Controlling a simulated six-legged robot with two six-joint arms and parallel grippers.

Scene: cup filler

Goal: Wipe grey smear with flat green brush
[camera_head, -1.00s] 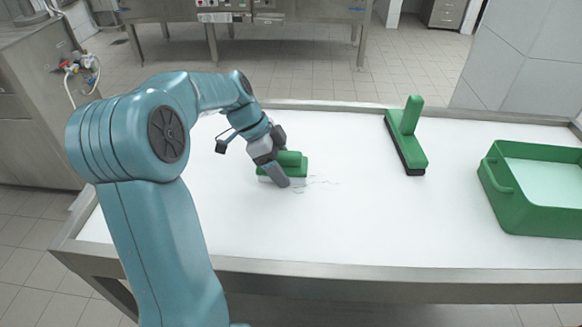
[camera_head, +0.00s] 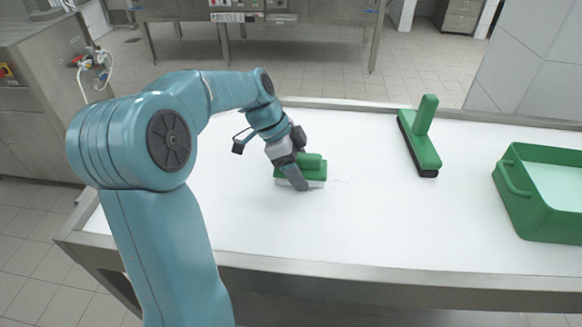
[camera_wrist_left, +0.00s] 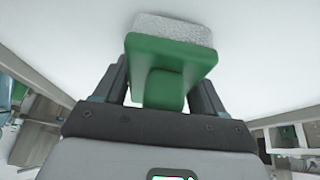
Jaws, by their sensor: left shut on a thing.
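The flat green brush (camera_head: 314,170) has a green block and handle over a pale bristle pad, and rests pad down on the white tabletop. My left gripper (camera_head: 293,178) is shut on its handle. In the left wrist view, the green brush (camera_wrist_left: 170,52) sits with its handle between the fingers of my left gripper (camera_wrist_left: 162,88), its speckled grey-white pad at the far side. The grey smear (camera_head: 342,182) shows as faint thin marks just right of the brush. Any part under the brush is hidden. My right gripper is not in view.
A green squeegee-like tool (camera_head: 420,140) with a dark edge and upright handle stands farther right. A green tub (camera_head: 533,205) stands at the right edge. The white table (camera_head: 400,235) has a metal rim and is clear in front of the brush.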

